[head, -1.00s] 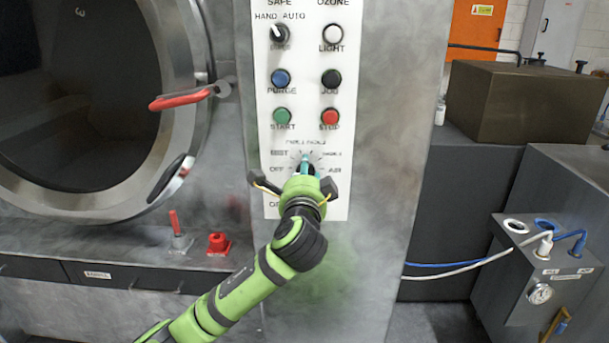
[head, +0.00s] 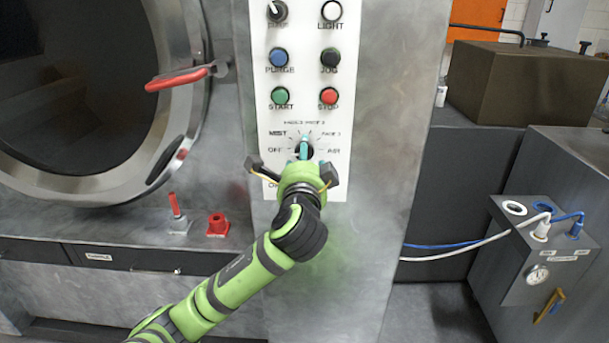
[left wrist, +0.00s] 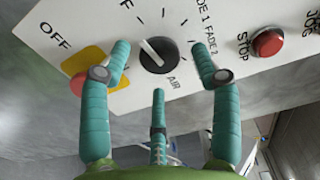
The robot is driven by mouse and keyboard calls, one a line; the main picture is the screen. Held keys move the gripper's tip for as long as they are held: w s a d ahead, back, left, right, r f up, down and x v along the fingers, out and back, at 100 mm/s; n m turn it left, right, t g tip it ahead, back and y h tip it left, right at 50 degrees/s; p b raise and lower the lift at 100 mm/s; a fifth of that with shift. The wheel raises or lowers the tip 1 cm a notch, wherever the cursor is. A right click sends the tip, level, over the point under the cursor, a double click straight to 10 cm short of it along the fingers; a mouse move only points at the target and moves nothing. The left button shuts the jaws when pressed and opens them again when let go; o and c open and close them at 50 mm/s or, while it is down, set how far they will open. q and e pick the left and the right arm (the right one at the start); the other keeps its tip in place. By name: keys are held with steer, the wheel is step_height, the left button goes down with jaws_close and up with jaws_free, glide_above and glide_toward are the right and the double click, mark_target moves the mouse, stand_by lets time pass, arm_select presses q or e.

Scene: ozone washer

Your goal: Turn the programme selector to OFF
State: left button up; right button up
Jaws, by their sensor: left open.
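The programme selector is a round black knob (left wrist: 158,55) with a white pointer line, on the white control panel (head: 345,120). In the left wrist view its pointer slants toward the upper left, between the OFF lettering and the tick marks, not squarely at OFF. AIR is printed just below the knob there. My left gripper (head: 304,158) is in front of the selector in the head view and partly hides it. In the left wrist view its teal fingers (left wrist: 160,72) are spread open around the knob, with visible gaps. My right gripper is not in view.
STOP (head: 328,96), START (head: 279,96), PURGE (head: 280,57) and JOG (head: 330,57) buttons sit above the selector. A round door with a red handle (head: 180,78) stands left. A yellow marking (left wrist: 88,63) lies near the left finger. A grey unit with hoses stands right.

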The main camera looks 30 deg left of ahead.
arm_select(q)
steer(key=v, duration=1)
steer(key=shift+f, duration=0.1)
